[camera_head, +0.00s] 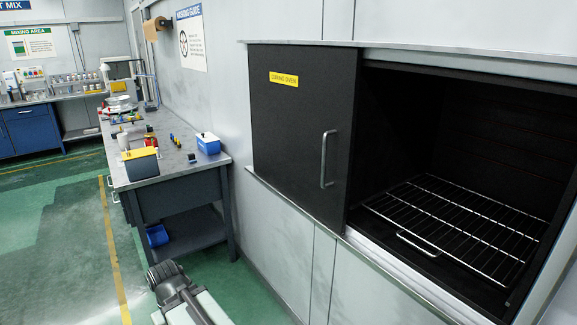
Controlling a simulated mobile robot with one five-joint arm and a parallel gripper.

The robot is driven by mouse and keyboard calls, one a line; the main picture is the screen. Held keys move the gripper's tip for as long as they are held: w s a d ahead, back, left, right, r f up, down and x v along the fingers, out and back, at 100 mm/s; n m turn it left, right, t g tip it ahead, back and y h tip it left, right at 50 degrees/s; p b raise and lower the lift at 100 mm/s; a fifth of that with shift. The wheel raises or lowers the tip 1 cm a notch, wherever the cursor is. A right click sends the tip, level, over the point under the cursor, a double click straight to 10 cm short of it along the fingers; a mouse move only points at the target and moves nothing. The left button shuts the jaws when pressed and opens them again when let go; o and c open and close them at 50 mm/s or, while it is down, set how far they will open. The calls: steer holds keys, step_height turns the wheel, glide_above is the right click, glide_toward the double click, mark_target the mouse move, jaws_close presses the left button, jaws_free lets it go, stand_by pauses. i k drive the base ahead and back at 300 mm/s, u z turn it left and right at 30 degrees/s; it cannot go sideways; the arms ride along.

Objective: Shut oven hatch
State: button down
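The oven hatch (292,132) is a dark sliding panel with a yellow "curing oven" label and a vertical metal handle (328,160) near its right edge. It covers the left part of the oven front. The right part is open and shows the dark oven interior (440,125). A wire rack (465,222) with a front loop handle lies inside, and I see nothing on it. A grey ribbed part of my arm shows at the bottom, well left of and below the hatch. My gripper's fingers do not show.
A light rail or ledge (300,213) runs below the hatch. A grey workbench (175,165) stands to the left, bearing a blue box (208,143), a yellow-topped container (140,162) and small items. The green floor (60,245) is clear on the left.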

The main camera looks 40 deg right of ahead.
mark_target(304, 99)
steer(key=u, duration=0.05)
steer(key=i, duration=1.1)
steer(key=z, duration=0.15)
